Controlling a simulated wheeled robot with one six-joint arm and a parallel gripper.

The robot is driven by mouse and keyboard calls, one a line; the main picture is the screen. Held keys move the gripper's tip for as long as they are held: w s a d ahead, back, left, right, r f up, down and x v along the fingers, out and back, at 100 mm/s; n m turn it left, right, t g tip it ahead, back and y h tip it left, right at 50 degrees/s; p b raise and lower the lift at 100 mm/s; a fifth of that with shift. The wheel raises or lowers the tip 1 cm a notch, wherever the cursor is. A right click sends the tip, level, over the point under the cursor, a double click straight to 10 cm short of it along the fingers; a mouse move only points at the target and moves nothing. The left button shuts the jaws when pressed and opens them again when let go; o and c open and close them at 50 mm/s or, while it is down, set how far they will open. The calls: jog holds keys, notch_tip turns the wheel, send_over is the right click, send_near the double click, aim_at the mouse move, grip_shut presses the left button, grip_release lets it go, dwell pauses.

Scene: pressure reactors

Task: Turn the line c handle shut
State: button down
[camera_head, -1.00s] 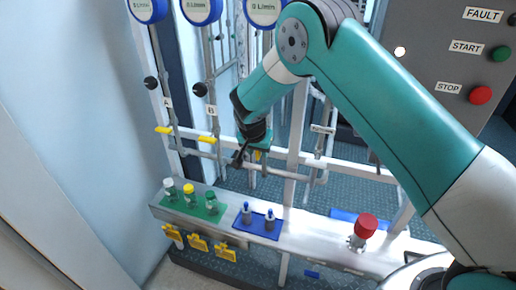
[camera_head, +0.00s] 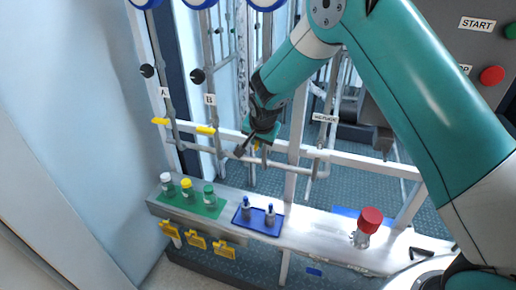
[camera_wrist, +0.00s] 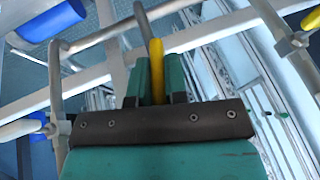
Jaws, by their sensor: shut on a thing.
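A yellow lever handle (camera_wrist: 157,72) sits between the two green fingers of my gripper (camera_wrist: 158,80) in the wrist view, with a grey stem beyond it. My gripper is shut on it. In the head view my gripper (camera_head: 258,142) is at the third pipe, right of the pipe labelled B, and a small bit of the yellow handle (camera_head: 257,147) shows below it. My arm hides any label on this pipe, so I take it as line c by its place. The yellow handles of line A (camera_head: 160,121) and line B (camera_head: 205,130) lie crosswise to their pipes.
Below is a metal shelf (camera_head: 318,228) with capped bottles on a green mat (camera_head: 190,204), two small parts on a blue tray (camera_head: 245,222) and a red-topped valve (camera_head: 370,220). A control panel (camera_head: 440,60) stands at right. Pipes and a horizontal rail surround my gripper.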

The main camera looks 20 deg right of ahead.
jog(key=t+y+b, duration=0.1)
jog(key=y+b, duration=0.1)
jog(key=b, duration=0.3)
jog(key=f+m+t+y+b, duration=0.1)
jog(key=t+y+b, duration=0.1)
jog(key=b, duration=0.3)
jog(key=shift+s+d+f+t, duration=0.1)
jog(key=shift+d+t, duration=0.1)
jog(key=shift+t, duration=0.1)
jog(key=m+t+y+b, duration=0.1)
jog(key=t+y+b, duration=0.1)
jog(key=b, duration=0.6)
jog(key=shift+f+t+y+b, duration=0.15)
jog(key=shift+t+y+b, duration=0.15)
jog(key=shift+t+y, duration=0.15)
jog(key=m+t+y+b, duration=0.1)
jog(key=t+y+b, duration=0.1)
jog(key=b, duration=0.5)
jog(key=t+b, duration=0.1)
jog(key=shift+r+m+y+b, duration=0.25)
jog(key=shift+m+b, duration=0.1)
jog(key=shift+m, duration=0.05)
jog(key=shift+r+t+b, duration=0.1)
jog(key=shift+t+b, duration=0.25)
jog(key=shift+b, duration=0.05)
jog(key=shift+r, duration=0.15)
jog(key=c, duration=1.1)
grip_release()
jog(key=shift+y, duration=0.3)
jog(key=shift+c, duration=0.2)
